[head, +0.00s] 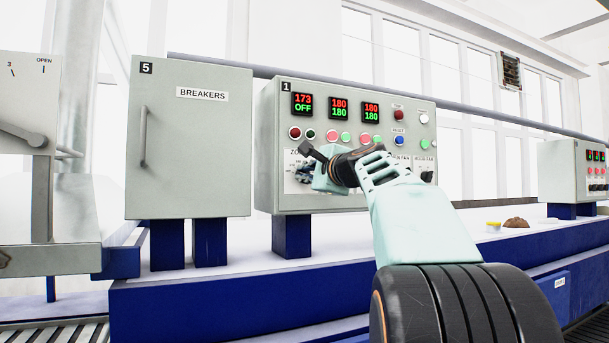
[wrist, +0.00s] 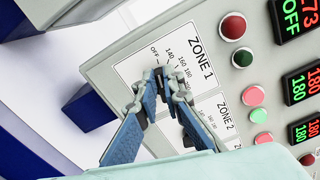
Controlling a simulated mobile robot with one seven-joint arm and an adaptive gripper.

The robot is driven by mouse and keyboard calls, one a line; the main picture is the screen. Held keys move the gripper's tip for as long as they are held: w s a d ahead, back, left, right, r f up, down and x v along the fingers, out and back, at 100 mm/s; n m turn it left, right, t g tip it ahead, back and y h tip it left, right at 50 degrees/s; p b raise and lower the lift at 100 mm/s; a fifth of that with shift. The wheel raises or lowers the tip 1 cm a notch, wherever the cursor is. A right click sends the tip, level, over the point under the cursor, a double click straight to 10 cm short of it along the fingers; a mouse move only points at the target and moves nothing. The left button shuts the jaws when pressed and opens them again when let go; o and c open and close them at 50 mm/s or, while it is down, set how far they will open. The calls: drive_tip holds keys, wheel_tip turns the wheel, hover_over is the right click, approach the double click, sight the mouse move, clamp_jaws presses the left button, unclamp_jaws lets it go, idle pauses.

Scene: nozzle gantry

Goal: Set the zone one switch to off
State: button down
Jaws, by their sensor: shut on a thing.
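The zone one switch (wrist: 162,82) is a dark knob on a white dial plate (wrist: 140,66) marked ZONE 1, with OFF and several temperature marks. My gripper (wrist: 162,88) is shut on the switch in the wrist view, one finger on each side. The fingers hide most of the knob, so I cannot clearly tell where it points. In the head view my gripper (head: 312,176) is at the lower left of control panel 1 (head: 267,140) and covers the switch. The panel's left display (head: 302,104) reads 173 in red above OFF in green.
Two other displays (head: 355,110) read 180 over 180. Coloured buttons (head: 345,137) sit above the dials, and the zone 2 dial (wrist: 216,112) is close beside my fingers. The breakers cabinet (head: 190,150) stands left of the panel, with a gap between.

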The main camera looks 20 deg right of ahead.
drive_tip(key=c, duration=2.1)
unclamp_jaws()
drive_tip(key=shift+s, duration=0.1)
drive_tip(key=s, duration=1.1)
drive_tip(key=shift+s+d, duration=0.2)
drive_tip(key=shift+s, duration=0.2)
drive_tip(key=shift+f, duration=0.1)
